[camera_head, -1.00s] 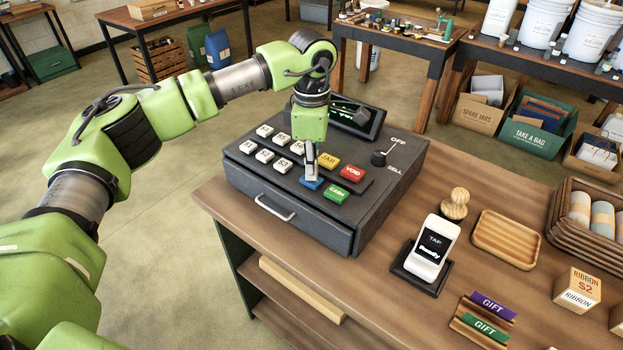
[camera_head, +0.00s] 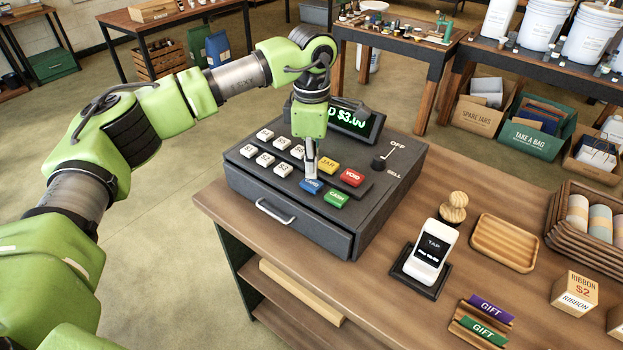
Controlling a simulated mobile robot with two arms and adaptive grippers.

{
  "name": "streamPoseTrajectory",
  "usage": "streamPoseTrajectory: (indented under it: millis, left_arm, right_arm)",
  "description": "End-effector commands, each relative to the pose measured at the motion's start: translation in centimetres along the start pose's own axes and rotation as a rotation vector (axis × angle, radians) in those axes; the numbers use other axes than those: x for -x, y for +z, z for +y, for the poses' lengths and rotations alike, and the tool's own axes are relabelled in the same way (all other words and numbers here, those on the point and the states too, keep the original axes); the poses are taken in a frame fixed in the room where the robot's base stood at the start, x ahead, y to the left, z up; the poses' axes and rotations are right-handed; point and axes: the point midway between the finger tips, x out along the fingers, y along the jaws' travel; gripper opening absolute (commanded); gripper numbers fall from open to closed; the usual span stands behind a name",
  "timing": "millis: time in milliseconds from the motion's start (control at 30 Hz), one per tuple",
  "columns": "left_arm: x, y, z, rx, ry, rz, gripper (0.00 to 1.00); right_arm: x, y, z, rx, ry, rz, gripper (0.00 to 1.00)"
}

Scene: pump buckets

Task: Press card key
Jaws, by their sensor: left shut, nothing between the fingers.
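The cash register (camera_head: 290,225) stands on the wooden counter. Its blue key (camera_head: 311,187), taken to be the card key, sits at the front, left of the green CASH key (camera_head: 335,197). My left gripper (camera_head: 311,177) is shut, pointing down, with its tips at the blue key and covering part of it. I cannot tell whether the tips still touch it. My right gripper is not in view.
Close by are the yellow JAR key (camera_head: 328,164), the red VOID key (camera_head: 352,177), several white keys (camera_head: 266,159) and the OFF/SELL lever (camera_head: 380,162). A stamp (camera_head: 453,207), a wooden tray (camera_head: 504,243) and gift card holders (camera_head: 483,320) lie to the right.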

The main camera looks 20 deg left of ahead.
Motion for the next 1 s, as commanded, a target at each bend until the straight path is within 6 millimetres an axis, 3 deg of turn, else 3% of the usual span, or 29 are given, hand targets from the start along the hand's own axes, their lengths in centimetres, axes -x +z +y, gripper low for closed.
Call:
streamPoseTrajectory:
  millis: [500,1000]
  left_arm:
    - [4.4,0.0,0.0,0.000,0.000,-0.001,0.00]
    - [4.5,0.0,0.0,0.000,-0.001,0.000,0.00]
  right_arm:
    - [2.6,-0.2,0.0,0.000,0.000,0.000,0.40]
    - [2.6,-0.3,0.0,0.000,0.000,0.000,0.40]
